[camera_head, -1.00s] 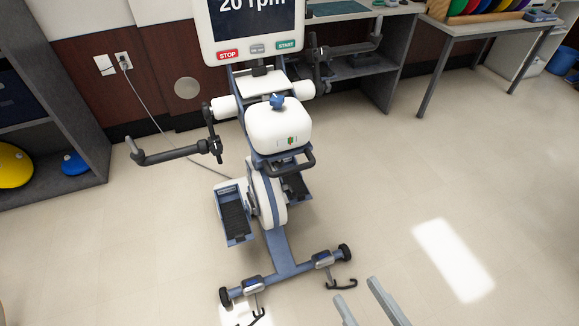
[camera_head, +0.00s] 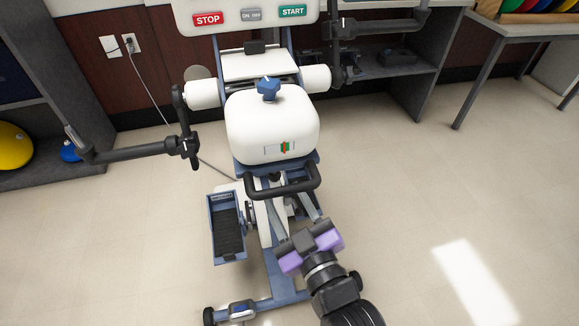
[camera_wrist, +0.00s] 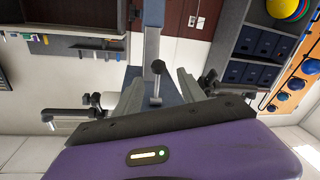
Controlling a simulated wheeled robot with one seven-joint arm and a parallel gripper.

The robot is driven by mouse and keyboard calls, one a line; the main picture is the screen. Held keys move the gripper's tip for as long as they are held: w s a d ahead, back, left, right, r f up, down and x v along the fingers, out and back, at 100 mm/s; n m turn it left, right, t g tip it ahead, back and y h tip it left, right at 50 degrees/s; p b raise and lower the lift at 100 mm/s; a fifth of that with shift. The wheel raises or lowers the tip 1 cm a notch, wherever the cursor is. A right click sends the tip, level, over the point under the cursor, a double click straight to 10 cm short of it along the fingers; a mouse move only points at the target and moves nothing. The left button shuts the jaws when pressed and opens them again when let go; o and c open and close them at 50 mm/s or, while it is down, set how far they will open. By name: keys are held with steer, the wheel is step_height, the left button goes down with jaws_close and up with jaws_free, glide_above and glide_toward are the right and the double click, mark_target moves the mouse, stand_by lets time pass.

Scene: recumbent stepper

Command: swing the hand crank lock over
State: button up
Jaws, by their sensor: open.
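The white stepper head (camera_head: 272,125) carries a blue star knob (camera_head: 268,88) on top. The left hand crank (camera_head: 130,152) reaches out left from a black clamp joint (camera_head: 183,146); the right crank (camera_head: 380,25) is at the upper right. I cannot tell which part is the crank lock.
The display panel (camera_head: 250,17) stands above the head. A pedal (camera_head: 228,230) is left of my gripper. Shelves (camera_head: 390,75) and a table (camera_head: 520,30) stand behind right. The floor at right is clear.

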mark_target(276, 180)
steer(key=shift+b+x, duration=0.3)
steer(key=shift+x, duration=3.55)
jaws_close()
